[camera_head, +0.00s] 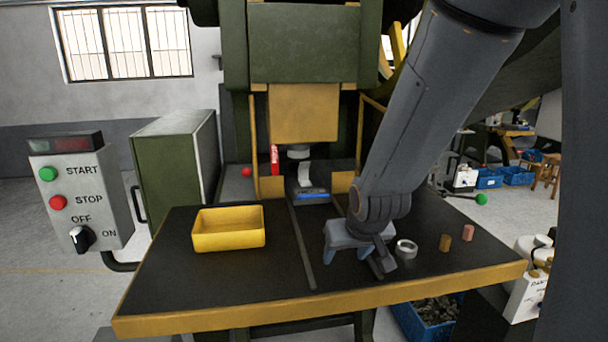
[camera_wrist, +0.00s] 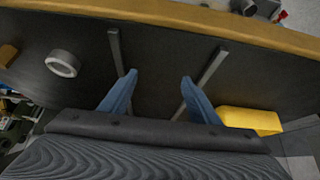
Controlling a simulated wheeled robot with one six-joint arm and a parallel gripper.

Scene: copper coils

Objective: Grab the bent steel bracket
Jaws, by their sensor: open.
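My gripper (camera_head: 358,256) is open above the right-middle of the black worktable. In the wrist view its two blue fingers (camera_wrist: 160,78) stand apart with only bare tabletop between them. A pale bent strip (camera_head: 305,174), which looks like the bent steel bracket, is in the press opening behind the table. It lies beyond my gripper and to its left, by a blue piece (camera_head: 314,193). I cannot tell its exact shape. It does not show in the wrist view.
A yellow bin (camera_head: 229,245) stands left on the table (camera_head: 250,279). Two dark rails, one left (camera_head: 303,255), cross the middle. A control box (camera_head: 80,195) stands left.

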